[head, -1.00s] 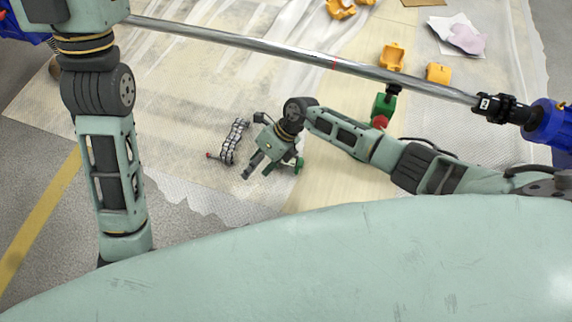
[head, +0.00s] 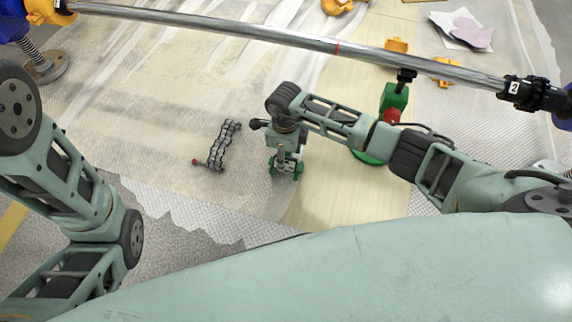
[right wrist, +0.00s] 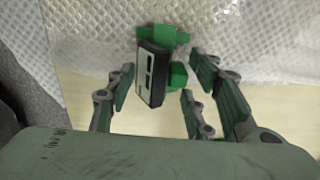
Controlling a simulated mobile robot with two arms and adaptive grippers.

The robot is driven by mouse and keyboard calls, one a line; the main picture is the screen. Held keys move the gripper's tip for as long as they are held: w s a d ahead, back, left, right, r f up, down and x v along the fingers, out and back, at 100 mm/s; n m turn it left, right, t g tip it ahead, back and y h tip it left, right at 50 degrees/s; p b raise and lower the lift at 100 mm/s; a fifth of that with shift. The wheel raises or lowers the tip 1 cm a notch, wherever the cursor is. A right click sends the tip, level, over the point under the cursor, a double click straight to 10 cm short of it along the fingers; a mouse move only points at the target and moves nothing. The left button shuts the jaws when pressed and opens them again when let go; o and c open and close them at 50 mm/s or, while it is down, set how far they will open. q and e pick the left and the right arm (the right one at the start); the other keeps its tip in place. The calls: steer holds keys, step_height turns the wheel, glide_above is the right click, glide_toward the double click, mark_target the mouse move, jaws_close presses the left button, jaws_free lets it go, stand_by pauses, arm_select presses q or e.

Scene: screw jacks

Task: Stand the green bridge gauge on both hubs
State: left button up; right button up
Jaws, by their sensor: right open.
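The green bridge gauge (right wrist: 160,40) carries a dark box with a pale face. In the right wrist view it is at top centre, between the tips of my right gripper (right wrist: 152,85), whose fingers stand apart. I cannot tell whether the fingers touch it. In the head view my right gripper (head: 284,168) points down low over the floor and largely hides the gauge. A black hub marked 2 (head: 522,92) sits at the right end of the long steel shaft (head: 300,40). The other hub is not clear at the upper left. My left gripper is out of view.
A chain (head: 224,145) with a red end lies left of my right gripper. A green stand (head: 393,99) with a black top and a red part is behind my right forearm. Yellow pieces (head: 397,46) and papers (head: 462,30) lie beyond the shaft. Bare sheeting lies left of the chain.

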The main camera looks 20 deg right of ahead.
mark_target(286, 157)
steer(key=f+b, duration=0.2)
steer(key=f, duration=0.1)
steer(key=shift+s+d+f, duration=0.1)
steer(key=shift+s+f, duration=0.05)
steer(key=shift+s, duration=0.05)
steer(key=shift+f+b, duration=0.4)
steer(key=shift+r, duration=0.1)
jaws_close()
